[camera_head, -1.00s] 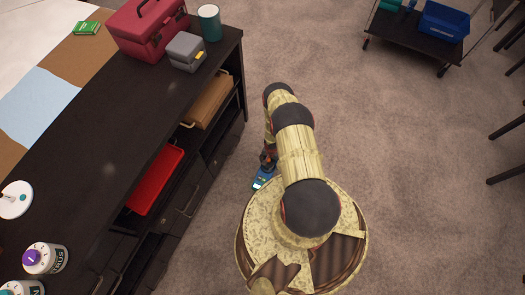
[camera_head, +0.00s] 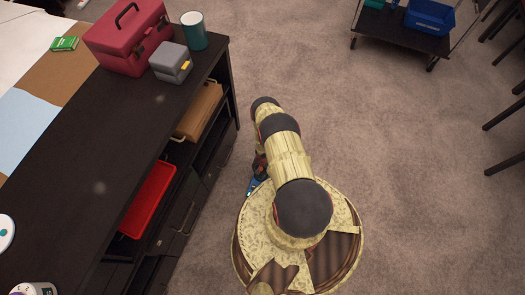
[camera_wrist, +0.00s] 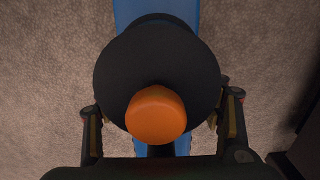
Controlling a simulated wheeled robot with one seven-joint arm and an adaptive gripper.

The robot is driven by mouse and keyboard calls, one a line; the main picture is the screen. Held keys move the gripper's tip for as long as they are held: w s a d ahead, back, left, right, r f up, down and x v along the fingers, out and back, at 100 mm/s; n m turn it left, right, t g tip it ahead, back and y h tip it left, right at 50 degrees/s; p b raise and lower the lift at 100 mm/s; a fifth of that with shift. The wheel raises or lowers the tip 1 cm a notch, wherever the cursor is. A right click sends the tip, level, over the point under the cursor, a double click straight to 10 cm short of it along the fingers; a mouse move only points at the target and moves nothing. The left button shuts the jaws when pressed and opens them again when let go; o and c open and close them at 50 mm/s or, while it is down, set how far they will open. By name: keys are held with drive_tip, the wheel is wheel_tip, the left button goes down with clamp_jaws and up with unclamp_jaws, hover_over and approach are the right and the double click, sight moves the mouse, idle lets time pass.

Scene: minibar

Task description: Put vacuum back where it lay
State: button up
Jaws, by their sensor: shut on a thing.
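The vacuum is blue with a round black part and an orange knob-like end. In the wrist view the vacuum (camera_wrist: 157,60) fills the middle, and its blue body runs on above and below the black part. My gripper (camera_wrist: 160,120) has one finger on each side of the black part and is shut on it. In the head view only a small blue piece of the vacuum (camera_head: 253,186) shows beside my base, close to the dark counter's front. My arm and base hide the rest, and my gripper (camera_head: 259,166) is mostly hidden there too.
The dark counter (camera_head: 95,150) stands on the left, with a red tray (camera_head: 148,200) and a brown case (camera_head: 200,110) on its open shelf. A red toolbox (camera_head: 128,40), grey box and teal cup stand on top. Carpet (camera_head: 420,200) is clear to the right; a cart (camera_head: 398,40) is far off.

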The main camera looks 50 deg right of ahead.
drive_tip(key=o, duration=2)
drive_tip(key=shift+f, duration=0.1)
drive_tip(key=shift+o, duration=0.2)
